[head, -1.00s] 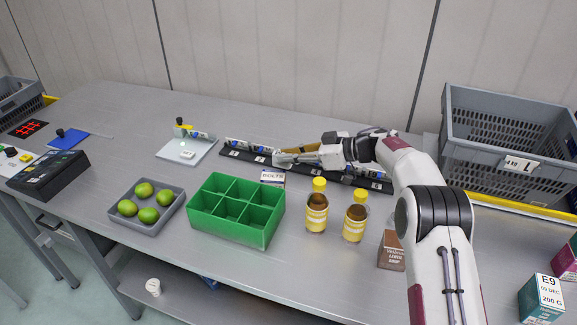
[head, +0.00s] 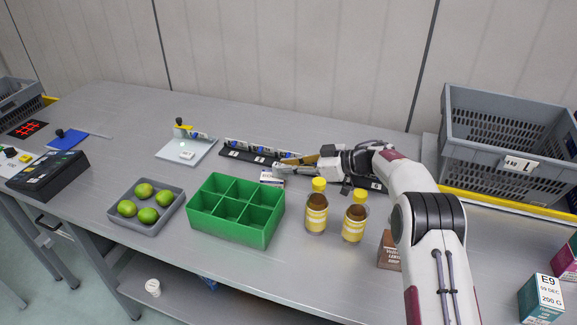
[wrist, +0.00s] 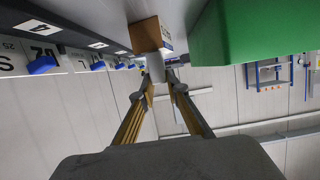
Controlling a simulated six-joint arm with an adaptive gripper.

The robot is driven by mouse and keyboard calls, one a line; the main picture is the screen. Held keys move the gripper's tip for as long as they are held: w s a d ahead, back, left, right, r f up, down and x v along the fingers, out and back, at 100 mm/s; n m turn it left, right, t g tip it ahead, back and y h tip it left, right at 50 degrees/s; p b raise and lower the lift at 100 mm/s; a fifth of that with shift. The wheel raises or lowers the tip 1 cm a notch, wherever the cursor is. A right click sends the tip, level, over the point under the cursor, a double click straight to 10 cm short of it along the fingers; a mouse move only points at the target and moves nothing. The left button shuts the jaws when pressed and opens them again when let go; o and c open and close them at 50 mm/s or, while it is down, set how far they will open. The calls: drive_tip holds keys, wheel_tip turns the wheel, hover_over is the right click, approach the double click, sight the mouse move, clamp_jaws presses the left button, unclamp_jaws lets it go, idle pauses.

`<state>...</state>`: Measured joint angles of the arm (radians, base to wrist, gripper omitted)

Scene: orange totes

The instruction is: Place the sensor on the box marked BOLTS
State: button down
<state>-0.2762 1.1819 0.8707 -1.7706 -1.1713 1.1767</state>
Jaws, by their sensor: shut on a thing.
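My gripper (head: 282,167) is shut on a small pale grey piece, which I take to be the sensor (wrist: 156,68); it shows between the fingertips in the wrist view. The box marked BOLTS (head: 271,179) is a small carton on the table behind the green bin. The held piece is close to this box. In the wrist view a brown carton (wrist: 147,34) with a pale label on its side, apparently the same box, is just beyond the fingertips. Whether the sensor touches it cannot be told.
The green compartment bin (head: 233,229) stands in front of the box. Two yellow-capped bottles (head: 316,212) stand to the right. A long black rail (head: 240,156) with several blue-and-white items runs behind. A grey tray of limes (head: 118,198) is at left.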

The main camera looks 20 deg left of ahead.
drive_tip(key=shift+f, duration=0.2)
drive_tip(key=c, duration=2)
unclamp_jaws()
drive_tip(key=shift+r, duration=0.1)
drive_tip(key=shift+r, duration=0.1)
drive_tip(key=shift+d+r, duration=0.1)
drive_tip(key=shift+d, duration=0.1)
drive_tip(key=v, duration=1.1)
drive_tip(key=shift+d, duration=0.3)
drive_tip(key=shift+r, duration=0.1)
